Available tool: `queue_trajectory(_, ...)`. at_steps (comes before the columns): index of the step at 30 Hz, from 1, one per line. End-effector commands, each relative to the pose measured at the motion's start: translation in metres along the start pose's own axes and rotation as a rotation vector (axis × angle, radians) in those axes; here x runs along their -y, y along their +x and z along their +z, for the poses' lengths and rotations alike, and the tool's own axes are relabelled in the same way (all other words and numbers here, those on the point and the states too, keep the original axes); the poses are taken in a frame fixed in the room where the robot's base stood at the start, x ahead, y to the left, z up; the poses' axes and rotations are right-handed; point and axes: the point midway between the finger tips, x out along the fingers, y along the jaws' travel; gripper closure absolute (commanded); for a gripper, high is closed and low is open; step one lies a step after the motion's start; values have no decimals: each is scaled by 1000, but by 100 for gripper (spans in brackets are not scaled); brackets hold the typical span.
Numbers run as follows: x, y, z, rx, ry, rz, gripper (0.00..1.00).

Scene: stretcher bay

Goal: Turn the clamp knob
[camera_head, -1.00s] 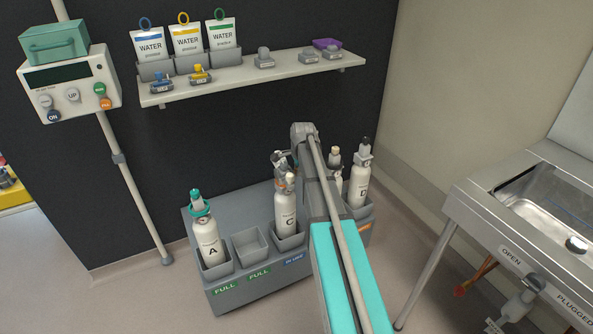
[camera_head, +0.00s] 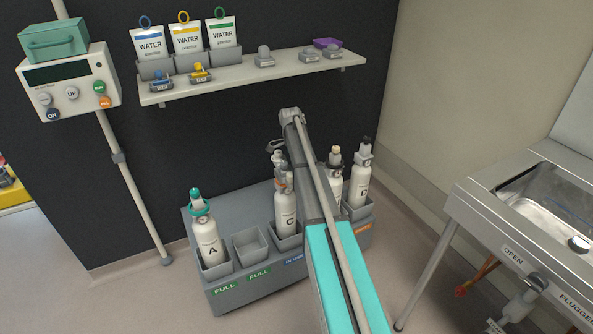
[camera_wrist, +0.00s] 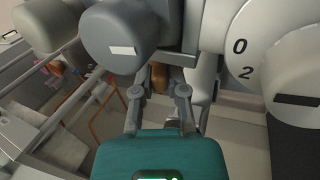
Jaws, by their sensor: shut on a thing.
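In the wrist view, my gripper (camera_wrist: 162,84) has its two grey fingers closed from both sides around a small orange-brown part, which looks like the clamp knob (camera_wrist: 160,75). Its outline is partly hidden by the fingers and the grey fitting above. A big grey round knob (camera_wrist: 118,38) with a white mark sits just above and left, close to the fingers. In the head view, cylinder C (camera_head: 285,212) stands upright in the rack, with a grey and orange-brown fitting on its neck. My arm hides most of the gripper there.
The grey rack (camera_head: 232,296) also holds cylinder A (camera_head: 207,240) at left, beside an empty slot, and cylinder D (camera_head: 360,188) and another at right. A shelf (camera_head: 250,78) hangs above. A steel sink (camera_head: 500,215) stands at right. A white pole stands at left.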

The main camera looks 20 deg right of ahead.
Motion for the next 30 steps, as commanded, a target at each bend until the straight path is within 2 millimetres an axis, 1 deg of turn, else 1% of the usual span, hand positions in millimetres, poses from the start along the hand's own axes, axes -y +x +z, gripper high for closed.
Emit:
queue_trajectory(13, 0, 0, 0, -1, 0, 18, 100)
queue_trajectory(14, 0, 0, 0, -1, 0, 18, 80)
queue_trajectory(15, 0, 0, 0, -1, 0, 18, 73)
queue_trajectory(19, 0, 0, 0, -1, 0, 17, 49)
queue_trajectory(20, 0, 0, 0, -1, 0, 17, 47)
queue_trajectory(27, 0, 0, 0, -1, -1, 17, 47)
queue_trajectory(28, 0, 0, 0, -1, -1, 17, 43)
queue_trajectory(30, 0, -1, 0, -1, -1, 17, 30)
